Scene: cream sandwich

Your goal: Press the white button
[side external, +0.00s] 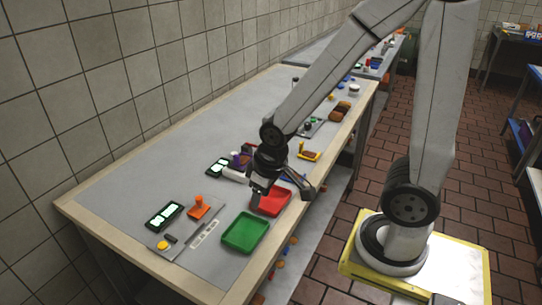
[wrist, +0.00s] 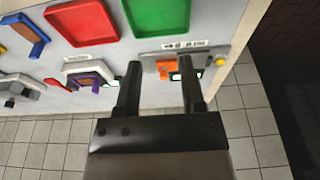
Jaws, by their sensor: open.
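I cannot clearly pick out a white button. The nearest white part is a rounded piece (side external: 235,175) beside a purple block (side external: 240,159), left of my gripper. In the wrist view a white curved piece (wrist: 90,64) sits around a purple part (wrist: 92,80). A round button (side external: 163,245) at the near end of the bench looks yellow, and it shows yellow in the wrist view (wrist: 221,61) too. My gripper (side external: 284,192) is open and empty above the bench near the red tray. Its fingers (wrist: 160,65) are apart in the wrist view.
A green tray (side external: 245,232) and a red tray (side external: 270,202) lie along the bench's right edge. An orange fixture (side external: 199,207) stands beside a dark panel with pale lit squares (side external: 164,215). A yellow-and-brown item (side external: 309,155) lies farther back. The tiled wall bounds the left side.

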